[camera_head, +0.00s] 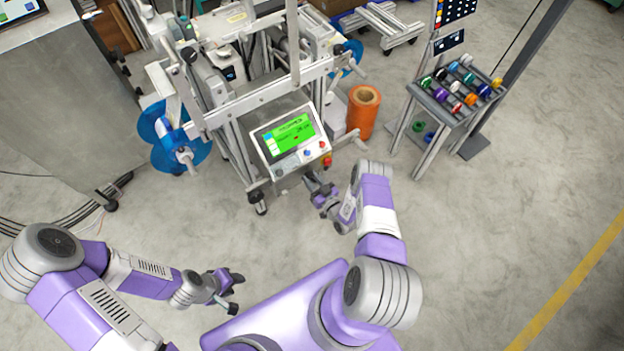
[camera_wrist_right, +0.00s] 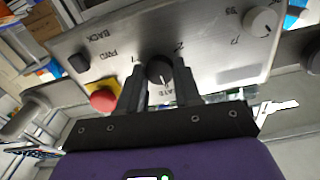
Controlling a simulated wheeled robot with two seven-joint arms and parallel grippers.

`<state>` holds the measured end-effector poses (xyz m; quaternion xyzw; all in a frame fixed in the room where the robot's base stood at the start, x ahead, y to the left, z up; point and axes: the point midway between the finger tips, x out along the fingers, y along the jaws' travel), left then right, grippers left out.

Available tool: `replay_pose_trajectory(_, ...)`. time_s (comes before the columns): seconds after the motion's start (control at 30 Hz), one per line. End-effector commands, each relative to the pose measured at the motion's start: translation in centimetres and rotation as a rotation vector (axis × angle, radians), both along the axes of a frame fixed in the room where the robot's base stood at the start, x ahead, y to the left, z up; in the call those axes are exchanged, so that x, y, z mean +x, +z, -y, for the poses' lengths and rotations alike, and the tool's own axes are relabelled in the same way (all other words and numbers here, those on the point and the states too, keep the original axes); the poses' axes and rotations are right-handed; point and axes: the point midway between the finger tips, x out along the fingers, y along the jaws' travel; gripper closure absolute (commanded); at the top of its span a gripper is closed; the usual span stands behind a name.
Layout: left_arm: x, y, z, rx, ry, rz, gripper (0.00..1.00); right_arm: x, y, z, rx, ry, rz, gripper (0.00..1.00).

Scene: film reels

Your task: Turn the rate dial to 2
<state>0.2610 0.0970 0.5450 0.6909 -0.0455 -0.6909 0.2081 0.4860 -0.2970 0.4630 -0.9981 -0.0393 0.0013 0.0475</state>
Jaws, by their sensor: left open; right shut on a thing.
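The rate dial (camera_wrist_right: 160,70) is a small black knob on the grey control panel (camera_wrist_right: 215,50) in the right wrist view. The numbers 1 and 2 are printed near it, and this view shows the lettering inverted. I cannot tell which number its pointer faces. My right gripper (camera_wrist_right: 160,88) is shut on the dial, one finger on each side. In the head view my right gripper (camera_head: 313,180) is at the lower front of the console (camera_head: 253,140) with the green screen, and the dial cannot be made out there. My left gripper (camera_head: 235,291) is open and empty, low over the floor.
A red stop button (camera_wrist_right: 103,98) on a yellow base and a black switch (camera_wrist_right: 78,62) sit close to the dial. A pale knob (camera_wrist_right: 261,20) is farther along the panel. An orange roll (camera_head: 363,110) stands right of the machine. The floor around my left gripper is clear.

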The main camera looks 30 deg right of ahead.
Motion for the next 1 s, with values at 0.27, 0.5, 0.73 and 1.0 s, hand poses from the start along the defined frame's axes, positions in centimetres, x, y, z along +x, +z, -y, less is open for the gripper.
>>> replay_pose_trajectory(0.27, 0.0, 0.2, 0.0, 0.0, 0.0, 0.0, 0.57, 0.0, 0.0, 0.0, -0.225, 0.001, 0.017, 0.97)
replay_pose_trajectory(0.5, 0.0, 0.5, 0.0, 0.0, 0.0, 0.0, 0.57, -0.1, -0.1, -0.1, -0.453, 0.001, 0.033, 0.97)
replay_pose_trajectory(0.73, 0.0, 0.8, 0.0, 0.0, 0.0, 0.0, 0.57, -0.1, -0.1, -0.1, -0.671, 0.001, 0.05, 0.97)
replay_pose_trajectory(1.0, 0.0, 1.3, 0.0, 0.0, 0.0, 0.0, 0.57, -0.1, -0.1, -0.1, -0.927, 0.001, 0.069, 0.97)
